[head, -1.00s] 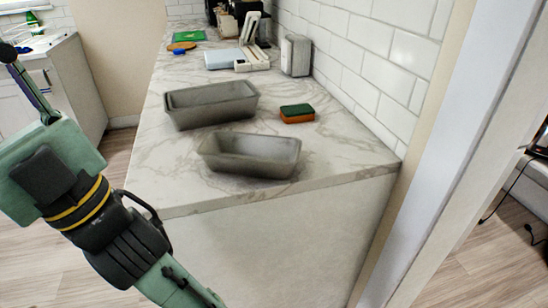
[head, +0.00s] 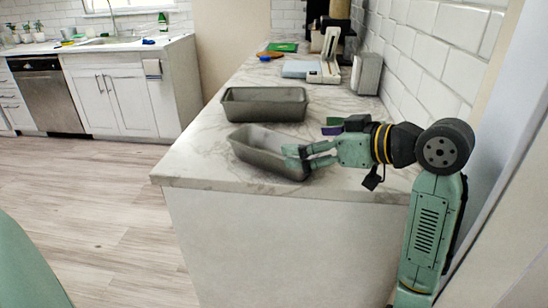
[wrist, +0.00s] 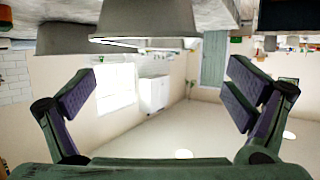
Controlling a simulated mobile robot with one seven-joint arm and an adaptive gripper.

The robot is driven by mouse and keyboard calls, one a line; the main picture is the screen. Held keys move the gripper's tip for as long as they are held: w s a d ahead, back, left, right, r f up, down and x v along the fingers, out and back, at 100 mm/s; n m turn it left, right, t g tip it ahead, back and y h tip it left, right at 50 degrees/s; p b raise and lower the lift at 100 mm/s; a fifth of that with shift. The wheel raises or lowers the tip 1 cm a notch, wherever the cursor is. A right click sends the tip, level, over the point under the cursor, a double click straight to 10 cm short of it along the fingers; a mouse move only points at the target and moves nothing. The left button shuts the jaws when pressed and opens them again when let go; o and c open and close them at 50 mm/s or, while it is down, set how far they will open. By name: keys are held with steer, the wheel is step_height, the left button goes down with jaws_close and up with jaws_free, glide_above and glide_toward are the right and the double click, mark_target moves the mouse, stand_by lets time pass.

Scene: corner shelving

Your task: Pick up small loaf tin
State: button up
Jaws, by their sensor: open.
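Two grey loaf tins stand on the marble counter. The nearer, smaller tin (head: 254,146) is close to the counter's front edge; the larger tin (head: 262,104) is just behind it. My gripper (head: 294,157) reaches in from the right, with its fingers at the small tin's right end, overlapping its rim in the head view. I cannot tell whether they touch it. In the wrist view my gripper (wrist: 165,75) is open with nothing between its fingers.
The counter (head: 205,170) is clear left of the tins. A small green-topped item (head: 333,123) is partly hidden behind my arm. The tiled wall (head: 425,75) bounds the right side.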

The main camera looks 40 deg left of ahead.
mark_target(273, 143)
steer(key=x, duration=0.4)
steer(key=shift+a+p, duration=0.15)
steer(key=shift+p, duration=0.2)
steer(key=shift+p+x, duration=0.85)
steer(key=shift+x, duration=2.2)
steer(key=shift+w+f, duration=0.15)
steer(key=shift+f, duration=0.05)
steer(key=shift+c, duration=0.2)
steer(key=c, duration=1.3)
